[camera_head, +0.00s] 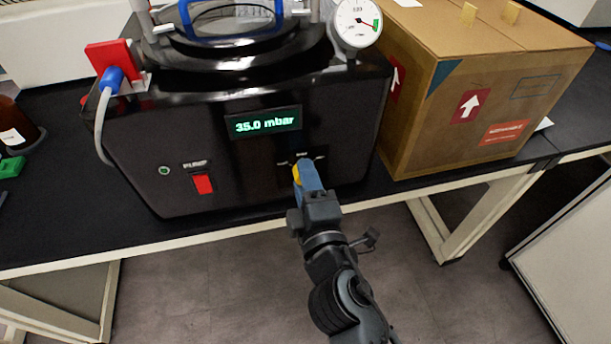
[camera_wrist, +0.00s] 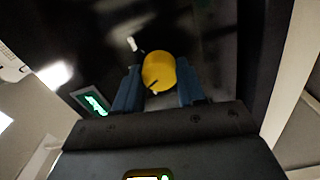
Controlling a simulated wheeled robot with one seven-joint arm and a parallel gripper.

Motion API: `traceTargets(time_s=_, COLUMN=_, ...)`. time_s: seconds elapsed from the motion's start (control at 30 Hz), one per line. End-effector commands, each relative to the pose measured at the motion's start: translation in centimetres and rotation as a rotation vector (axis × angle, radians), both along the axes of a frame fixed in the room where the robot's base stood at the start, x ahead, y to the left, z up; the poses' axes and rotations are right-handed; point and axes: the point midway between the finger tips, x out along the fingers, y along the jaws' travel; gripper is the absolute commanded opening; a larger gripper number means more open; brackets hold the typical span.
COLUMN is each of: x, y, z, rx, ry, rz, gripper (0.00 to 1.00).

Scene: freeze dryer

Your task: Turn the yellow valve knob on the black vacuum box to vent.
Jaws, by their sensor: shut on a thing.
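The black vacuum box (camera_head: 245,175) stands on the bench, and its display (camera_head: 262,123) reads 35.0 mbar. The yellow valve knob (camera_head: 297,174) is low on the right of its front face, mostly covered by my gripper in the head view. In the wrist view the round yellow knob (camera_wrist: 158,72) sits between my two blue fingers, with a dark mark on its lower left. My gripper (camera_head: 308,178) is shut on the knob, one finger on each side. The labels around the knob are too small or covered to read.
A cardboard box (camera_head: 440,120) stands close to the right of the vacuum box. A red switch (camera_head: 203,184) is on the front left. A gauge (camera_head: 357,22) and round chamber are on top. A blue-ended hose (camera_head: 111,80) hangs at the left. The floor in front is clear.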

Motion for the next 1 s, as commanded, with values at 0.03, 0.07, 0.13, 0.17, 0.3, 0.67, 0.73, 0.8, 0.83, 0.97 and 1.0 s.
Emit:
traceTargets(time_s=0.03, x=-0.06, y=0.02, z=0.01, rx=-0.041, ry=-0.009, rz=0.0, gripper=0.09)
traceTargets(time_s=0.07, x=-0.06, y=0.03, z=0.0, rx=-0.069, ry=-0.017, rz=0.0, gripper=0.09)
traceTargets(time_s=0.13, x=-0.06, y=0.03, z=0.01, rx=-0.132, ry=-0.035, rz=0.001, gripper=0.09)
traceTargets(time_s=0.17, x=-0.06, y=0.04, z=0.0, rx=-0.159, ry=-0.043, rz=0.001, gripper=0.09)
traceTargets(time_s=0.3, x=-0.07, y=0.04, z=-0.07, rx=-0.28, ry=-0.078, rz=0.002, gripper=0.09)
traceTargets(time_s=0.67, x=-0.07, y=0.02, z=-0.21, rx=-0.511, ry=-0.144, rz=0.001, gripper=0.09)
traceTargets(time_s=0.73, x=-0.07, y=0.03, z=-0.25, rx=-0.538, ry=-0.152, rz=0.002, gripper=0.09)
traceTargets(time_s=0.8, x=-0.08, y=0.03, z=-0.28, rx=-0.561, ry=-0.158, rz=0.002, gripper=0.09)
traceTargets(time_s=0.83, x=-0.08, y=0.03, z=-0.29, rx=-0.569, ry=-0.161, rz=0.002, gripper=0.09)
traceTargets(time_s=0.97, x=-0.08, y=0.04, z=-0.33, rx=-0.593, ry=-0.168, rz=0.002, gripper=0.09)
traceTargets(time_s=1.0, x=-0.08, y=0.04, z=-0.34, rx=-0.598, ry=-0.169, rz=0.002, gripper=0.09)
